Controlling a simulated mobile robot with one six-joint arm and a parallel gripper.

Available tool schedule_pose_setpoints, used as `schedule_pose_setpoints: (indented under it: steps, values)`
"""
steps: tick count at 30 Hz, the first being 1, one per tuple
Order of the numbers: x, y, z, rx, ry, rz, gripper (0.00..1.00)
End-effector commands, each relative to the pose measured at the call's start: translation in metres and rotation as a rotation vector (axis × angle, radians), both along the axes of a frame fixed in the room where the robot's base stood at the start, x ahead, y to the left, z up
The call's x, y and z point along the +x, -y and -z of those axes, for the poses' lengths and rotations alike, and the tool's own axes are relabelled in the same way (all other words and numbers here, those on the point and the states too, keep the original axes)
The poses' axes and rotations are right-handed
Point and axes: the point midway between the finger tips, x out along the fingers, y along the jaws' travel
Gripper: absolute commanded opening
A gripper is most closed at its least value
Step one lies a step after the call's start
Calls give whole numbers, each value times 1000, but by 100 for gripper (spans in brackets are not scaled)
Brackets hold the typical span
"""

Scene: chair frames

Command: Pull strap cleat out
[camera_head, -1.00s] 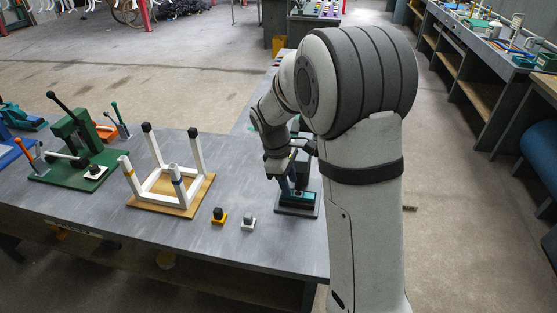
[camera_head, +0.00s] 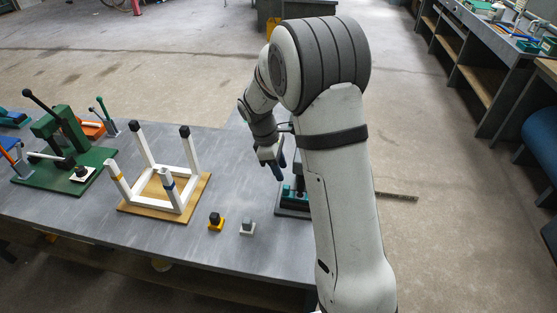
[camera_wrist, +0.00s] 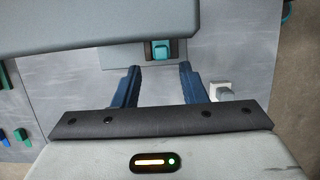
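My gripper (camera_head: 280,172) hangs above the back right part of the grey table, just left of a dark fixture (camera_head: 293,212) with teal parts (camera_head: 284,191). My arm hides part of this fixture. In the wrist view, my gripper's two dark blue fingers (camera_wrist: 160,76) are spread apart with nothing between them. A teal block (camera_wrist: 160,49) on a grey fixture lies just beyond the fingertips, apart from them. I cannot tell for sure which part is the strap cleat.
A white chair frame (camera_head: 150,168) stands legs up on a wooden board (camera_head: 134,208). A yellow-based block (camera_head: 216,222) and a white-based grey block (camera_head: 247,227) sit in front. A green press (camera_head: 62,135) stands at the left. A large grey shape (camera_wrist: 90,25) covers the top of the wrist view.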

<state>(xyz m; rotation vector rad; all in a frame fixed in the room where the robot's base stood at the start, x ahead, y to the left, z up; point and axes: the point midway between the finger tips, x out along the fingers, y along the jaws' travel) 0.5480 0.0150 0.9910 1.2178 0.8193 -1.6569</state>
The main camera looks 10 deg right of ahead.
Motion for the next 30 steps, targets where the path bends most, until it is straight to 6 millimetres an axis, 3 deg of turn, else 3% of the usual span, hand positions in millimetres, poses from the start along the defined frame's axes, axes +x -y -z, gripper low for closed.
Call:
schedule_pose_setpoints:
  steps: [8,22,30]
  values:
    - [-2,6,21,0,0,2,38]
    - [-6,15,84,0,-1,3,38]
    - [-6,15,76,0,0,3,16]
